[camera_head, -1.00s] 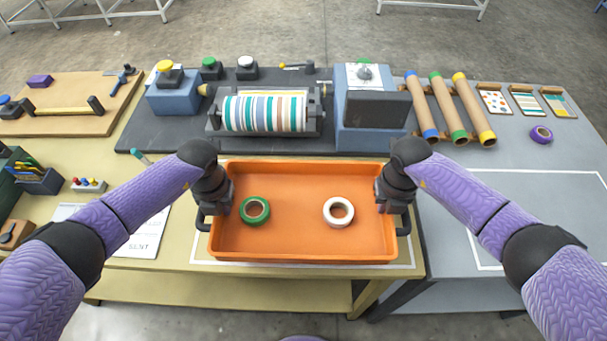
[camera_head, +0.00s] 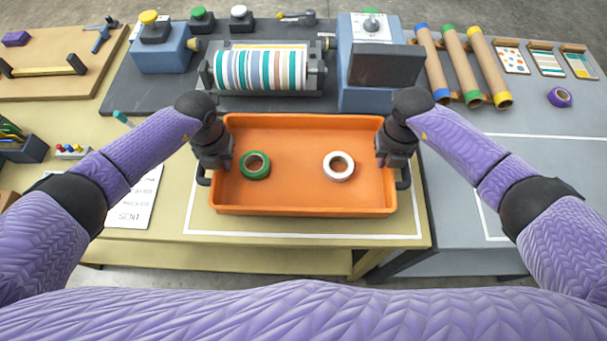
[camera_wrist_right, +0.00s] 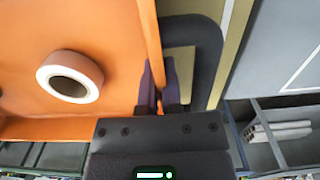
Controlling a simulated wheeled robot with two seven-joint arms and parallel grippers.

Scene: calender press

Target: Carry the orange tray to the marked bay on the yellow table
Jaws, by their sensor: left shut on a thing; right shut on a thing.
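The orange tray (camera_head: 300,205) is over the front of the yellow table (camera_head: 300,256), above the white-outlined marked bay (camera_head: 412,222). I cannot tell whether it touches the tabletop. A green tape roll (camera_head: 255,165) and a white tape roll (camera_head: 338,166) lie in it; the white one also shows in the right wrist view (camera_wrist_right: 92,68). My left gripper (camera_head: 217,166) is shut on the tray's left handle side. My right gripper (camera_head: 391,162) is shut at the right side, its fingers by the dark handle (camera_wrist_right: 208,45) in the right wrist view.
Behind the tray stands the calender press with a striped roller (camera_head: 262,70) on a dark plate. A grey table (camera_head: 460,210) adjoins on the right, with cardboard tubes (camera_head: 455,66) and a purple tape roll (camera_head: 559,97). A printed sheet (camera_head: 133,205) lies left of the tray.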

